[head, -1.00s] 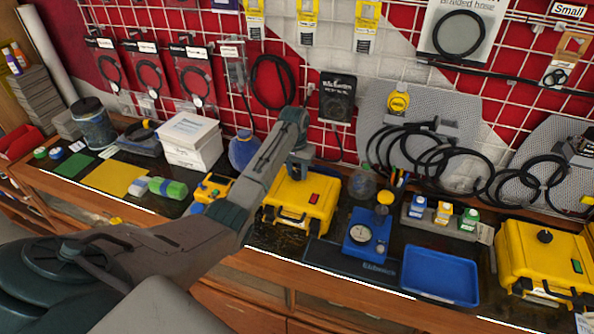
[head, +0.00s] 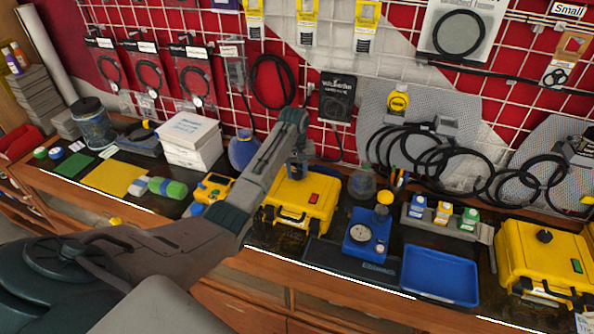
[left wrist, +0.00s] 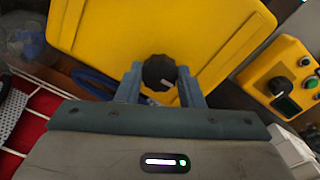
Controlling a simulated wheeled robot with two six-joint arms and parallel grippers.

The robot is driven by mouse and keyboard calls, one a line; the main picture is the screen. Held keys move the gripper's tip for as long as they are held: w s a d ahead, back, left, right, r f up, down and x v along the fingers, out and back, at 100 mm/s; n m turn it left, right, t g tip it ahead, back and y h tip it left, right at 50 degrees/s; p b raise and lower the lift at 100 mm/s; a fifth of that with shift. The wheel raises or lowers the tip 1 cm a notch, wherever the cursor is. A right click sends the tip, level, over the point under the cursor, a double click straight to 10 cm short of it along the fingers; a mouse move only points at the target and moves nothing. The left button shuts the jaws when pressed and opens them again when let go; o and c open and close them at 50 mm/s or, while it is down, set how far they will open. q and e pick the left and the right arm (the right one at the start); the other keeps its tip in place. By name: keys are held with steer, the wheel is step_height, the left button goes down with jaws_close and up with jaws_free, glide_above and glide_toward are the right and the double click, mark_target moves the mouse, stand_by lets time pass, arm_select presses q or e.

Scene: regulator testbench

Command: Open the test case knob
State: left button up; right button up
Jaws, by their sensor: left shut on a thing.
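The middle yellow case (head: 297,205) stands closed on the bench, with a red patch on its lid and a black handle at its front. The round black knob (left wrist: 159,72) on this case lies between my left gripper's two blue-grey fingers in the left wrist view. My left gripper (left wrist: 159,76) is shut on the knob from above. In the head view, my left gripper (head: 297,173) is at the back of the lid, and my arm and wrist hide the knob there. My right gripper is not in view.
A blue gauge device (head: 366,235) and a blue tray (head: 440,275) stand right of the case. A second yellow case (head: 545,262) with a black knob is at far right. A yellow meter (head: 213,187) is close on the left. The pegboard wall rises behind.

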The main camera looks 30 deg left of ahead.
mark_target(296, 172)
arm_select(q)
steer(key=shift+w+r, duration=0.1)
steer(key=shift+r, duration=0.05)
steer(key=o, duration=1)
steer(key=shift+r+b, duration=0.35)
steer(key=shift+r, duration=0.1)
step_height(296, 172, up, 7)
steer(key=b, duration=0.2)
steer(key=shift+a+f+b, duration=0.15)
steer(key=shift+f+b, duration=0.05)
steer(key=shift+b, duration=0.2)
steer(key=r, duration=0.1)
steer(key=r+p, duration=0.1)
steer(key=r, duration=0.1)
steer(key=shift+s+r+p, duration=0.15)
steer(key=shift+s+p, duration=0.1)
steer(key=shift+p, duration=0.15)
